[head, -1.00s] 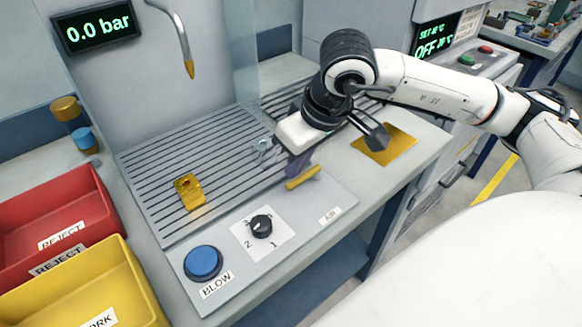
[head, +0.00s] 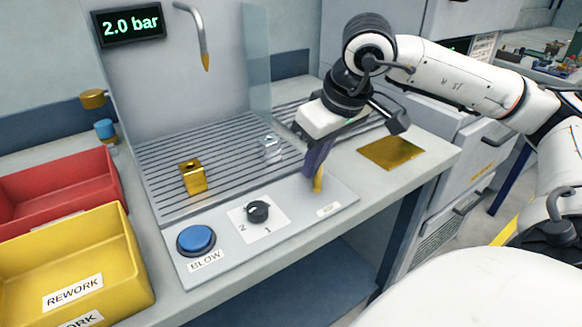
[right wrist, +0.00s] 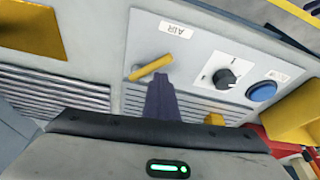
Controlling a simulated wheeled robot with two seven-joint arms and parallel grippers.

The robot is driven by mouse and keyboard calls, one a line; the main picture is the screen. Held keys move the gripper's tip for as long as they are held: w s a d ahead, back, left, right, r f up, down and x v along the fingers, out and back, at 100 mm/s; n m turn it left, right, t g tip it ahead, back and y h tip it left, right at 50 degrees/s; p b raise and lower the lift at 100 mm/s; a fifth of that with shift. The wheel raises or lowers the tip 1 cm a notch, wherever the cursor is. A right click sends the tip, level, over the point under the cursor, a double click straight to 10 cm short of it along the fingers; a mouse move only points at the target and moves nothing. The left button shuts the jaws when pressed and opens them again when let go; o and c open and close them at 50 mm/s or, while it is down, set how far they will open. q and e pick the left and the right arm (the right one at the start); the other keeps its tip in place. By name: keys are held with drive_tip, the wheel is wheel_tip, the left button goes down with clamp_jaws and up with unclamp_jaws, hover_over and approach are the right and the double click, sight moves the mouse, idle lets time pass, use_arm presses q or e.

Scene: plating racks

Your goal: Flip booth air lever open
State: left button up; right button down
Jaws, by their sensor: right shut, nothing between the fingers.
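The yellow air lever (head: 319,181) is on the grey panel by the AIR label (head: 328,209). In the head view it points toward the panel's front edge. It also shows in the right wrist view (right wrist: 152,68), slanted near the AIR label (right wrist: 176,30). My right gripper (head: 312,170) is shut and empty, its purple fingers down beside the lever; they seem to touch it or nearly so. The same fingers show in the right wrist view (right wrist: 160,92). The pressure display (head: 131,23) reads 2.0 bar. My left gripper is not in view.
The panel also holds a black knob (head: 257,211) and a blue BLOW button (head: 196,240). A gold block (head: 193,177) sits on the slatted grate, under a hanging nozzle (head: 205,60). Red (head: 60,185) and yellow (head: 75,245) bins stand at the left.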

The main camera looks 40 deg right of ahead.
drive_tip(key=shift+s+d+f+b, duration=0.2)
drive_tip(key=shift+s+f+b, duration=0.15)
drive_tip(key=shift+b, duration=0.2)
drive_tip(key=shift+s+d+b, duration=0.2)
drive_tip(key=shift+s+b, duration=0.1)
drive_tip(key=shift+b, duration=0.15)
drive_tip(key=shift+s+d+r, duration=0.1)
drive_tip(key=shift+r, duration=0.1)
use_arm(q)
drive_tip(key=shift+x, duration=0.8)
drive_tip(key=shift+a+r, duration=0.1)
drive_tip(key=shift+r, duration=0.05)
use_arm(e)
drive_tip(key=shift+r, duration=0.1)
drive_tip(key=shift+w+d+p, duration=0.2)
drive_tip(key=shift+w+p, duration=0.5)
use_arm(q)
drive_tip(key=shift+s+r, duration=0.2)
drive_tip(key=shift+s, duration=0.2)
use_arm(e)
drive_tip(key=shift+w, duration=0.1)
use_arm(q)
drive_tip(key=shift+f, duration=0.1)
